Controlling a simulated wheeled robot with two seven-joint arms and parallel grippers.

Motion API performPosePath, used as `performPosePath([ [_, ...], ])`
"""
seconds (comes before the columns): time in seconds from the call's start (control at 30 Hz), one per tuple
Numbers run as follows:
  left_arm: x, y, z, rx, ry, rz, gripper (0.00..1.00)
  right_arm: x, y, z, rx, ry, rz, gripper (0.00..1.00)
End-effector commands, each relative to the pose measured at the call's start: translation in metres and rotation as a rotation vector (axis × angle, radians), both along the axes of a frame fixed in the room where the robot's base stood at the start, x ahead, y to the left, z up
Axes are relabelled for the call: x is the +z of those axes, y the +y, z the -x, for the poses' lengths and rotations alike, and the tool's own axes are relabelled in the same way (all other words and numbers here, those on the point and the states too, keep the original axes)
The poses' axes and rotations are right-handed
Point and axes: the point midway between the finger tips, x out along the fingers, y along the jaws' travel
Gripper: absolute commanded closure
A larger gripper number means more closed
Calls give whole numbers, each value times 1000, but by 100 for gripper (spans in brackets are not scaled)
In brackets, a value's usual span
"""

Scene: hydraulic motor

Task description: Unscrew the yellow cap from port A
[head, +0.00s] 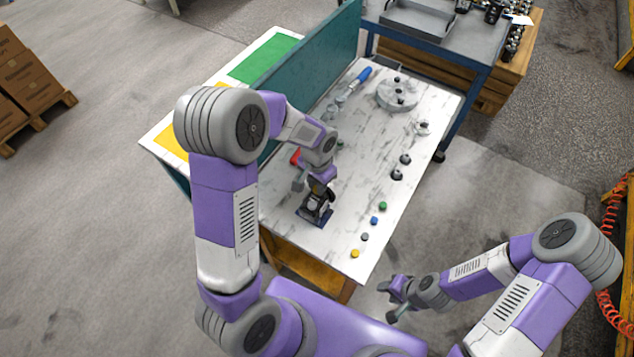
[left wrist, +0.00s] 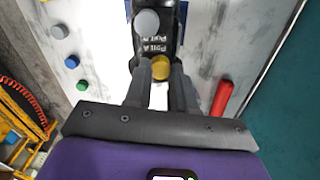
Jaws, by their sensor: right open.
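The hydraulic motor (head: 316,206), a dark block on a blue base, stands near the front left of the marble-topped table. In the left wrist view its dark body (left wrist: 155,42) carries port lettering, a grey cap (left wrist: 146,22) and a yellow cap (left wrist: 160,68). My left gripper (left wrist: 160,72) has one finger on each side of this yellow cap, with the fingertips against it. In the head view my left gripper (head: 308,184) is just above the motor, and the arm partly hides it. My right gripper (head: 388,300) is open and empty, off the table's front right edge.
Loose yellow (head: 355,253), grey (head: 365,237), blue (head: 374,220) and green (head: 383,206) caps lie along the table's right side. A red-handled tool (left wrist: 221,98) lies beside the motor. A teal panel (head: 315,65) borders the left edge. The table's middle is clear.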

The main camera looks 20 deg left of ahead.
Motion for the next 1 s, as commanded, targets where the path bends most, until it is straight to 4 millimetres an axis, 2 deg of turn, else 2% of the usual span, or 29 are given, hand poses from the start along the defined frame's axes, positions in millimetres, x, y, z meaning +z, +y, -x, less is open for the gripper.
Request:
performPosePath([
  [0.03,0,0,0,0,0,0,88,0,0,0,0,0,0,57],
  [0.1,0,0,0,0,0,0,99,0,0,0,0,0,0,57],
  [0.13,0,0,0,0,0,0,100,0,0,0,0,0,0,57],
  [0.57,0,0,0,24,0,-1,100,-1,0,0,0,0,0,57],
  [0.83,0,-1,0,388,0,-1,100,-7,0,0,0,0,0,57],
  [1.0,1,0,0,501,0,0,100,-6,0,0,0,0,0,57],
])
